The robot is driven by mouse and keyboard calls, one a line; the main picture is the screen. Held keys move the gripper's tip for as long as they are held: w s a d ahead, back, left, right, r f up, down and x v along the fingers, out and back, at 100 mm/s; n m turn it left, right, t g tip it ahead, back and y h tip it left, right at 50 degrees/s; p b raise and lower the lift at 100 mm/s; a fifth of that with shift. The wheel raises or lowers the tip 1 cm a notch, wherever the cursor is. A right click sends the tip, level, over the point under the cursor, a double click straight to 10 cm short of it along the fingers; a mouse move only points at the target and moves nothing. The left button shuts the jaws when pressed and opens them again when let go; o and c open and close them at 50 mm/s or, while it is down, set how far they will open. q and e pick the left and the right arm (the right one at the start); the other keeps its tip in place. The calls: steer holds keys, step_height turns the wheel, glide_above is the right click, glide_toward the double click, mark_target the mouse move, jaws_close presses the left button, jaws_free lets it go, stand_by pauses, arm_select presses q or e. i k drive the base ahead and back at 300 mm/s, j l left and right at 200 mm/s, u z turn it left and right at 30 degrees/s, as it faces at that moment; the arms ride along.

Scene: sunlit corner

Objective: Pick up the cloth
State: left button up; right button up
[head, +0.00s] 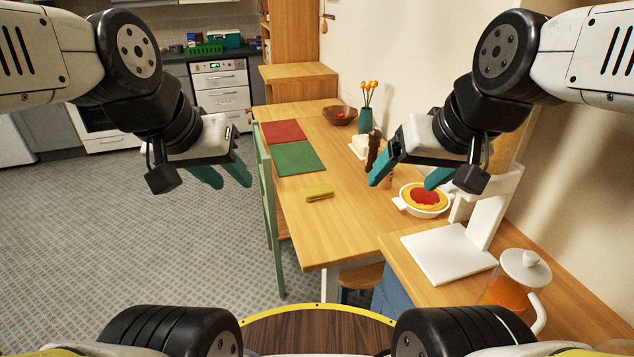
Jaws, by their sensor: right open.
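A small yellow folded piece (319,194), which looks like the cloth, lies flat on the wooden table (335,225) near its left edge. My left gripper (231,184) is in the air left of the table, with its teal fingers apart and nothing between them. My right gripper (402,185) is in the air over the right side of the table, to the right of the cloth. Its teal fingers are spread wide and empty. Neither gripper touches the cloth.
Red (284,131) and green (298,158) mats lie behind the cloth. A pie dish (424,199), a dark pepper mill (374,148), a vase (366,120) and a bowl (339,116) stand to the right and back. A green chair (267,205) borders the left edge. A white stand (449,254) and jug (510,292) are front right.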

mark_target(322, 192)
steer(key=i+j+z, duration=0.4)
steer(key=j+z, duration=0.2)
steer(key=i+j+z, duration=0.25)
steer(key=j+z, duration=0.3)
steer(key=j, duration=0.15)
